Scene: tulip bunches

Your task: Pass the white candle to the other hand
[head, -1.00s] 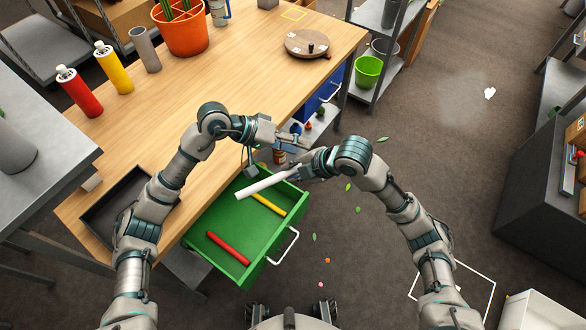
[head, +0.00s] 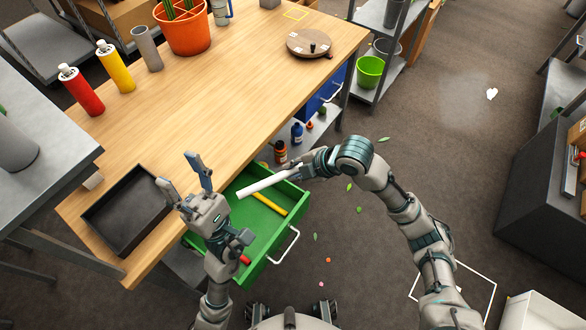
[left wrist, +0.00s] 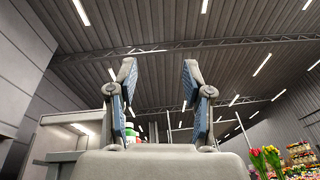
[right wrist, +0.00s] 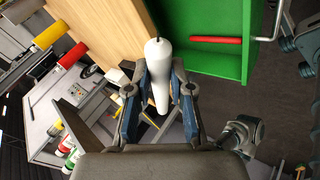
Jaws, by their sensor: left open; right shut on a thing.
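The white candle (head: 266,183) is held above the open green drawer, tilted, with its free end pointing left. My right gripper (head: 303,169) is shut on the candle's right end. In the right wrist view the candle (right wrist: 158,75) sits between the fingers of the right gripper (right wrist: 158,85). My left gripper (head: 180,174) is open and empty, left of the candle and apart from it, its fingers pointing up. In the left wrist view the left gripper (left wrist: 160,75) has its fingers spread with nothing between them.
The green drawer (head: 270,258) holds a yellow candle (head: 270,203) and a red candle (head: 244,260), the latter partly hidden by my left arm. A dark tray (head: 103,240) sits at the table's near left corner. Wooden tabletop (head: 225,100) is clear in the middle.

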